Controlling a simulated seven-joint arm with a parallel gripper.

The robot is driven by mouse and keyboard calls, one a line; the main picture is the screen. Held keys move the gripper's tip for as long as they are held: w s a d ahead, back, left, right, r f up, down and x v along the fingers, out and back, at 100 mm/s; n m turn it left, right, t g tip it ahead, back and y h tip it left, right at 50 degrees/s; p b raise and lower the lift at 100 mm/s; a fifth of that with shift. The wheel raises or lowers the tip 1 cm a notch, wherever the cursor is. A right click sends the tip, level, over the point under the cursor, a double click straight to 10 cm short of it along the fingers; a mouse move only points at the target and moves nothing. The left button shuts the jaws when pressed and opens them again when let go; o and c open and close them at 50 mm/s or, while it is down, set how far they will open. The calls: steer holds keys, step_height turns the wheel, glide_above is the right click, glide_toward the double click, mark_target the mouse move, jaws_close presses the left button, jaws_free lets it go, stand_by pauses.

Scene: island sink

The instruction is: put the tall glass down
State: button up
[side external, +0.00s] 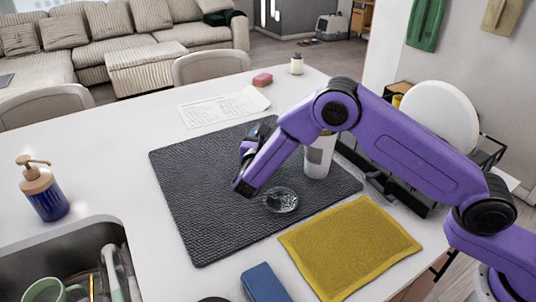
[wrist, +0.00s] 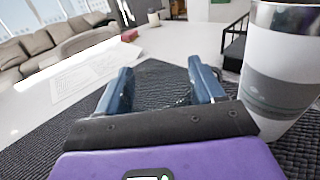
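My gripper (wrist: 163,75) is low over the dark woven mat (side external: 200,215), lying level and pointing toward the sofa side. In the wrist view its two blue fingers are well apart, and no solid thing shows clearly between them. Faint glints (wrist: 183,98) show by the right finger; I cannot tell whether they are clear glass. In the side view the fingers (side external: 256,137) are partly hidden by my wrist. A round clear glass piece (side external: 281,200) rests on the mat, just right of my wrist. I cannot make out a tall glass for certain.
A white and grey cup (side external: 319,158) stands on the mat, close right of my gripper; it looms in the wrist view (wrist: 279,65). A yellow cloth (side external: 350,245), blue sponge (side external: 265,283), soap bottle (side external: 43,190) and paper (side external: 222,107) lie around. The mat's left half is clear.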

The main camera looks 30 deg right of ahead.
steer(key=shift+c, duration=1)
step_height(320, 180, up, 23)
steer(key=s+d, duration=0.5)
steer(key=d, duration=0.5)
steer(key=s+d+f, duration=0.1)
steer(key=s+d, duration=0.5)
steer(key=d, duration=0.3)
steer(key=s+d, duration=0.5)
steer(key=d, duration=0.5)
steer(key=w+d+f, duration=0.3)
steer(key=w+f, duration=1.1)
steer(key=f, duration=0.4)
steer(key=shift+m+g+h, duration=0.3)
steer(key=shift+g, duration=0.1)
